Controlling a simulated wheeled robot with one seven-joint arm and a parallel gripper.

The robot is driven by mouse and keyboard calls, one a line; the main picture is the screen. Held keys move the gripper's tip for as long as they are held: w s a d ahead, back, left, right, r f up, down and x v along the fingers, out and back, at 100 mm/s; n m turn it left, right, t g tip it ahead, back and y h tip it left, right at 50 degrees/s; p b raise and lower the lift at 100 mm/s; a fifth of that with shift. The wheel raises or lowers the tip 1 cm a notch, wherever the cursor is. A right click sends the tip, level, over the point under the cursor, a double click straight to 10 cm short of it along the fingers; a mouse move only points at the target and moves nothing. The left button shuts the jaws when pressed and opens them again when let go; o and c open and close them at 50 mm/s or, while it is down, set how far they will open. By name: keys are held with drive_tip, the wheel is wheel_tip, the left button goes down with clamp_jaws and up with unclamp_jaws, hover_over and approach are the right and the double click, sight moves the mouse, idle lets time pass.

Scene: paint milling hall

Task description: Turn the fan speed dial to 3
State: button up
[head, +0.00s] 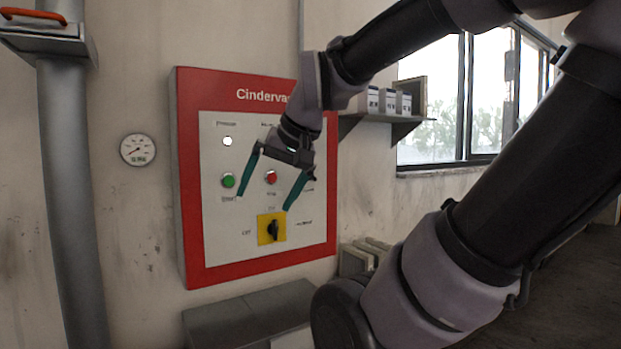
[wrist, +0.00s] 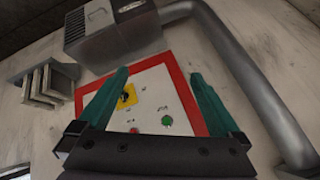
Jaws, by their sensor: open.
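A black rotary knob (head: 274,230) on a yellow square plate (head: 262,222) sits low on the white face of a red-framed control panel (head: 187,180). It is the only turning control I can make out. Its grip looks roughly upright; the small labels around it, and any number 3, are too small to read surely. The knob also shows in the wrist view (wrist: 126,97), near the left finger. My gripper (head: 262,202) has two teal fingers spread apart, with nothing between them. It hangs before the panel, just above the knob in the head view, and hides part of the panel.
A green button (head: 228,181), a red button (head: 271,177) and a white lamp (head: 227,141) are on the panel. A round gauge (head: 138,149) and a grey pipe (head: 66,190) are at left. A shelf with boxes (head: 388,101) is at right. A grey box (head: 245,312) stands below.

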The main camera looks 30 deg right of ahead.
drive_tip(key=c, duration=0.5)
drive_tip(key=shift+w+a+f, duration=0.1)
drive_tip(key=shift+w, duration=0.15)
drive_tip(key=c, duration=0.4)
drive_tip(key=shift+o, duration=0.2)
drive_tip(key=w+m+y, duration=0.5)
drive_tip(key=w+m, duration=0.1)
drive_tip(key=w, duration=0.4)
drive_tip(key=m+t+h, duration=0.6)
drive_tip(key=m+t, duration=0.5)
drive_tip(key=m, duration=0.5)
approach(313, 176)
drive_tip(key=w, duration=0.8)
drive_tip(key=shift+w+a, duration=0.25)
drive_tip(key=shift+w, duration=0.1)
